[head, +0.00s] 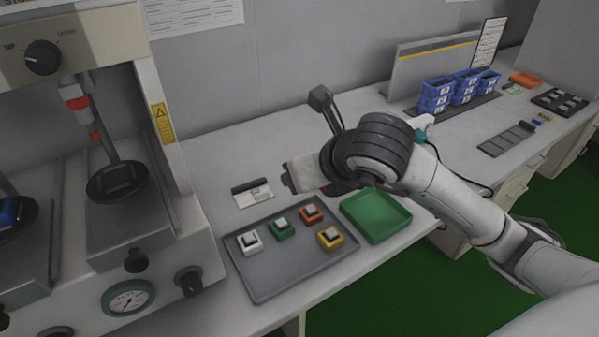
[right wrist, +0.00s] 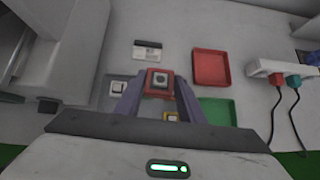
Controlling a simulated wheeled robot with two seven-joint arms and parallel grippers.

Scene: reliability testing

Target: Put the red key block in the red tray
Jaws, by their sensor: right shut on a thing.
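My right gripper (right wrist: 158,88) is shut on the red key block (right wrist: 157,80), which shows between its two fingers in the right wrist view. The block has a dark square key on top and looks raised above the grey tray. In the head view my right wrist hides the held block and the fingertips. The red tray (right wrist: 211,67) lies to the right of the held block in the right wrist view, with its visible floor empty. My arm hides it in the head view. My left gripper is in neither view.
The grey tray (head: 262,281) holds white (head: 250,242), green (head: 281,228), orange (head: 311,213) and yellow (head: 330,237) key blocks. An empty green tray (head: 376,214) stands beside it. A power strip (right wrist: 281,68) with cables lies right of the red tray. A test machine (head: 160,225) stands left.

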